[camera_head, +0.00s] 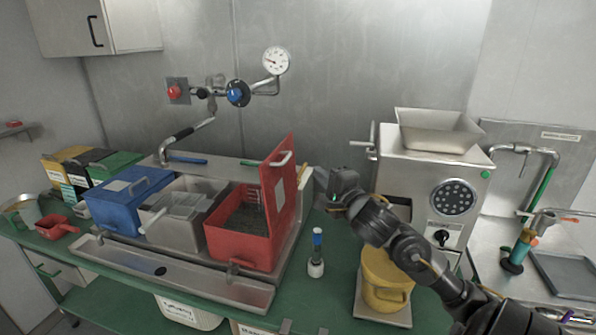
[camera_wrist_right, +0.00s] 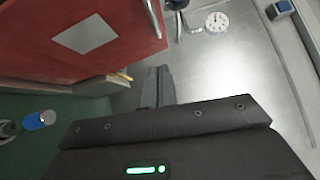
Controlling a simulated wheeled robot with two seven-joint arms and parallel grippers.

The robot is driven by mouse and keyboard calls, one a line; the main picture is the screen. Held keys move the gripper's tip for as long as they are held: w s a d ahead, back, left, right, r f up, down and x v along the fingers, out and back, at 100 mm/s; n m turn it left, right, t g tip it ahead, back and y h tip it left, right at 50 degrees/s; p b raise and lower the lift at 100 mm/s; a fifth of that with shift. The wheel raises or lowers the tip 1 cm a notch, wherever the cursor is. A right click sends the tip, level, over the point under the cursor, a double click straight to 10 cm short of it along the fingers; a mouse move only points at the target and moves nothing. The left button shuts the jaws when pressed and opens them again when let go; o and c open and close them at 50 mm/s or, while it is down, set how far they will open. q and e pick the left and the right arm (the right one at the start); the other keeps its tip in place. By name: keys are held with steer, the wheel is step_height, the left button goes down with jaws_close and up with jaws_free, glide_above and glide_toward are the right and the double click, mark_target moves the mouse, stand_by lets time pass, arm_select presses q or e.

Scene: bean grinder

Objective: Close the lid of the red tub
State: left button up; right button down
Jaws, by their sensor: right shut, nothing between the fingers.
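The red tub (camera_head: 236,244) stands at the right end of a row of tubs in the middle of the head view. Its lid (camera_head: 284,190) is open and stands up steeply on the tub's right side, with a metal handle near its top. In the right wrist view the lid (camera_wrist_right: 40,60) fills the upper left and shows a grey label. My right gripper (camera_head: 320,178) is to the right of the lid, on its outer side, apart from it. Its fingers (camera_wrist_right: 158,87) are shut and empty. My left gripper is not in view.
A grey tub (camera_head: 182,230) and a blue tub (camera_head: 128,198) stand left of the red tub. A small blue-topped bottle (camera_head: 316,262), a yellow container (camera_head: 384,280) and a grinder (camera_head: 430,180) stand to the right. A pipe with valves (camera_head: 238,93) is on the wall behind.

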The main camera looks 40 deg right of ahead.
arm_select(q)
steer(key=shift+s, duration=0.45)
arm_select(e)
steer(key=w+a, duration=0.1)
steer(key=w, duration=0.6)
steer(key=shift+a+r, duration=0.4)
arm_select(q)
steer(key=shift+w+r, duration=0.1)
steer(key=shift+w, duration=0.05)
